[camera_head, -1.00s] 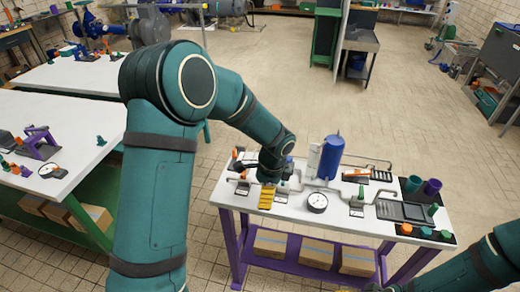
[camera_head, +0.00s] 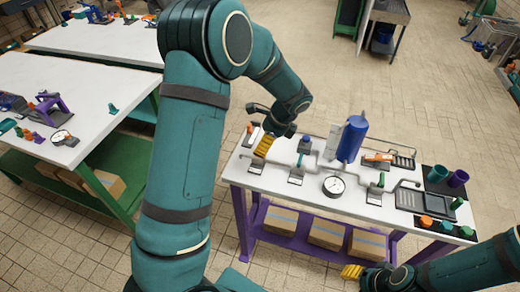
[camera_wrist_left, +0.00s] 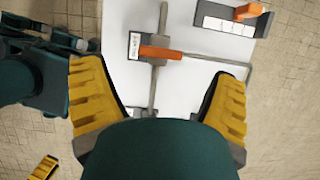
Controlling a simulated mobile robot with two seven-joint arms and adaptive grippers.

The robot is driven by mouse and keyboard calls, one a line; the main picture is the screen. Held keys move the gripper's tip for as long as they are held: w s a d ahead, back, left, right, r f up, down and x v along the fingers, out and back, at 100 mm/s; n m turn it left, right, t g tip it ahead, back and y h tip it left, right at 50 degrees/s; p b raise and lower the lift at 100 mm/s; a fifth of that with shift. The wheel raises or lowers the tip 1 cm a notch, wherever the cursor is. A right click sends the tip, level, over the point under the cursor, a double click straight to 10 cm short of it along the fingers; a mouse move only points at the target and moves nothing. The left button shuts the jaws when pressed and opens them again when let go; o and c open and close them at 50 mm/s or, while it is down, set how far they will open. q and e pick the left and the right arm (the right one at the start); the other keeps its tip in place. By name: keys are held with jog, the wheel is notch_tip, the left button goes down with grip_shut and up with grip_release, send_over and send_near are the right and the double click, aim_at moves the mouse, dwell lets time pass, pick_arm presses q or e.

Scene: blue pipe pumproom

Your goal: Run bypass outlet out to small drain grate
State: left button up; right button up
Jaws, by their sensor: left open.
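A pipe assembly stands on the white bench; in the head view, a left valve (camera_head: 297,172) and a right valve (camera_head: 377,191) sit on its grey pipes. I cannot tell which branch is the bypass outlet. The smaller barred grate (camera_head: 403,162) is at the back right, with a larger dark grate tray (camera_head: 410,200) in front. My left gripper (camera_head: 264,145) is open above the bench's left end. In the left wrist view its fingers (camera_wrist_left: 158,105) are apart and empty, with an orange valve handle (camera_wrist_left: 160,53) ahead. My right gripper (camera_head: 352,271) is before the bench, its opening unclear.
A blue tank (camera_head: 352,140) stands upright mid-bench behind a round gauge (camera_head: 333,186). Green and purple cups (camera_head: 457,179) are at the right end, near orange and green caps (camera_head: 426,221). Boxes sit on the purple shelf below. Another white table (camera_head: 95,95) is at left.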

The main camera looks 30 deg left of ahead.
pick_arm(q)
jog(key=shift+b+x, duration=0.35)
jog(key=shift+x, duration=1.85)
jog(key=c, duration=1.2)
